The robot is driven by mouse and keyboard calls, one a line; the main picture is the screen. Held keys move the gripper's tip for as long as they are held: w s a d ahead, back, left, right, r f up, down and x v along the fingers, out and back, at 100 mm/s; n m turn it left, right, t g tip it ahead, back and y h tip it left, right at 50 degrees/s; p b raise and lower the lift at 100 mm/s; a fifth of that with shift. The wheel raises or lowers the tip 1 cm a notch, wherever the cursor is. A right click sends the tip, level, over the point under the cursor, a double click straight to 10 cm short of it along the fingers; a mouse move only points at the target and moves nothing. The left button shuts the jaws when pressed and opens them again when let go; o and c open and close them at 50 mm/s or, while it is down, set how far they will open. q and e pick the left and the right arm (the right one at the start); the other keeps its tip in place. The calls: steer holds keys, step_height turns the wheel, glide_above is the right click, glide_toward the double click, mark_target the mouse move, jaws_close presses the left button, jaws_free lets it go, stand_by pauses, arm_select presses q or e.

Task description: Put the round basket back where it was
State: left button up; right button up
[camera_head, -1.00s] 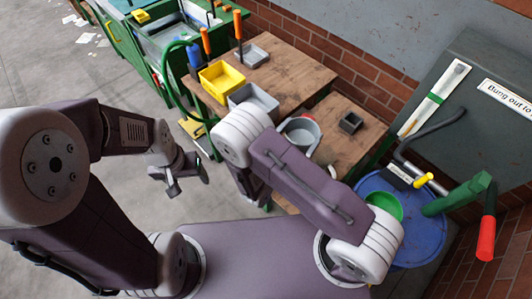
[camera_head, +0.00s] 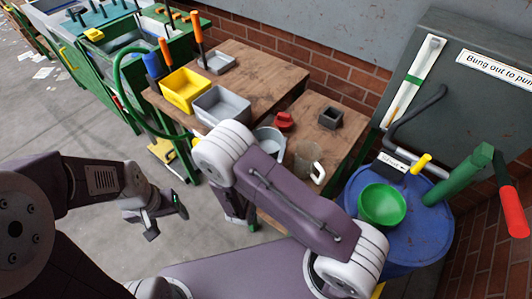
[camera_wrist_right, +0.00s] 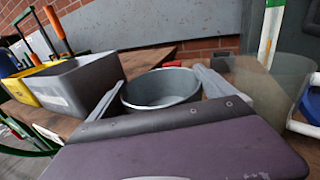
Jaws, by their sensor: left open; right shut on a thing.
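The round basket (camera_wrist_right: 160,88) is a grey, open-topped tub. In the right wrist view it stands upright between the two fingers of my right gripper (camera_wrist_right: 158,79), which is shut on it. My left gripper (camera_head: 158,213) is open and empty, low over the grey floor at the left, far from the basket.
A grey bin (camera_head: 221,106) and a yellow bin (camera_head: 185,89) stand left of the basket. A red object (camera_head: 284,121), a clear jug (camera_head: 308,156) and a small dark box (camera_head: 331,116) are close on its right. A green bowl (camera_head: 382,205) sits on a blue drum (camera_head: 420,235).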

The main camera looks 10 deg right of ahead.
mark_target(270, 139)
step_height(270, 139, down, 3)
steer(key=shift+s+f+b, duration=0.1)
steer(key=shift+f+b, duration=0.1)
steer(key=shift+b, duration=0.25)
steer(key=shift+f, duration=0.4)
steer(key=shift+f, duration=0.1)
steer(key=o, duration=1.1)
